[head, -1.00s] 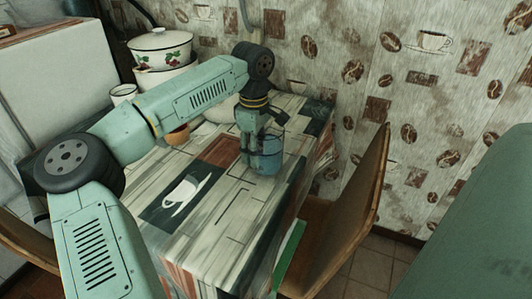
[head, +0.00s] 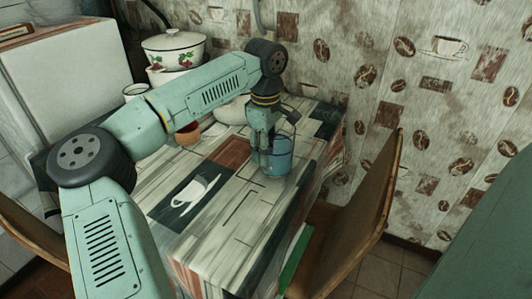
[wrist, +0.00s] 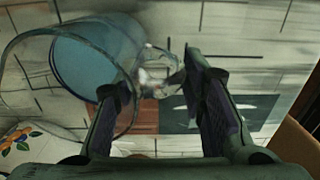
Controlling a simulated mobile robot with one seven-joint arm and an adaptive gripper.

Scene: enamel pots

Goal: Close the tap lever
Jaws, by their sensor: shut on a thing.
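A clear glass vessel with blue contents (head: 279,157) stands near the right edge of the table (head: 232,225). In the wrist view the vessel (wrist: 88,62) lies at the upper left, with its round clear rim towards the camera. My gripper (head: 264,165) points down at the vessel's near left side. In the wrist view my gripper (wrist: 152,85) has a finger on each side of a clear, shiny piece (wrist: 155,80) at the vessel's side and is shut on it. This piece is blurred, and I cannot tell its shape. I can make out no tap lever.
A white enamel pot with fruit decoration (head: 174,50) stands at the back left, with a white mug (head: 135,92) and an orange-brown bowl (head: 187,134) nearby. A wooden chair (head: 365,215) is close to the table's right side. The table's front is clear.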

